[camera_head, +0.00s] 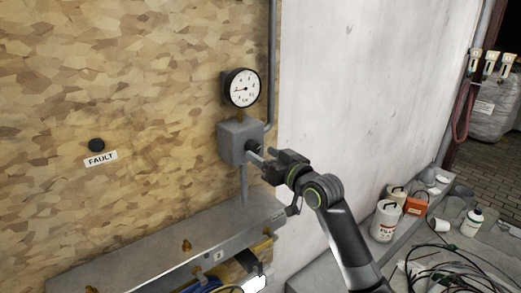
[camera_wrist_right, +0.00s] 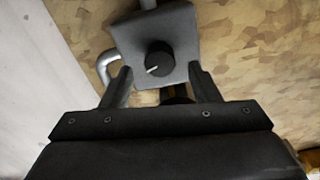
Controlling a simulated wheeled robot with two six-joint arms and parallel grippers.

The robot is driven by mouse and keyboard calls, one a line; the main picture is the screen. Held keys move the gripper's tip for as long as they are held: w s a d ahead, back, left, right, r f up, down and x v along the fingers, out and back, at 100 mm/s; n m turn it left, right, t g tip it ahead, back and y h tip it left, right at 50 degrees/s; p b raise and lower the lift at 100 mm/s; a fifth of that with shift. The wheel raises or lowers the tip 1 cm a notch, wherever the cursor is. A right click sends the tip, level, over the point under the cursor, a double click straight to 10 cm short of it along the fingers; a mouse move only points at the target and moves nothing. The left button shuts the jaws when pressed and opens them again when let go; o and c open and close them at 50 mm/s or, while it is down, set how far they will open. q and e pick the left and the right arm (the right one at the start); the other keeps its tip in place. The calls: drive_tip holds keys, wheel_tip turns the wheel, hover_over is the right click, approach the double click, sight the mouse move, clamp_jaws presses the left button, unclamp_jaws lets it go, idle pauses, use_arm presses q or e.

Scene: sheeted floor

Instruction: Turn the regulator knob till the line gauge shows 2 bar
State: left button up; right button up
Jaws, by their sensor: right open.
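The regulator is a grey box (camera_head: 238,143) on the particle-board wall. Its black knob (camera_wrist_right: 160,60) has a white pointer line and shows clearly in the right wrist view; in the head view it is partly hidden by my gripper. The line gauge (camera_head: 242,87) is a round white dial above the box, with its needle toward the left; its exact reading is too small to tell. My right gripper (camera_head: 262,158) is open in front of the knob. In the right wrist view its two fingers (camera_wrist_right: 160,88) stand either side below the knob, apart from it. My left gripper is not in view.
A grey metal ledge (camera_head: 190,243) with brass fittings runs below the regulator. A black button sits above a FAULT label (camera_head: 101,159) at left. White containers (camera_head: 386,220), an orange box (camera_head: 416,205) and loose cables (camera_head: 445,270) lie at right. A conduit (camera_head: 271,70) runs beside the gauge.

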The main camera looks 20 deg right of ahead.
drive_tip(key=shift+x, duration=1)
drive_tip(key=shift+c, duration=0.2)
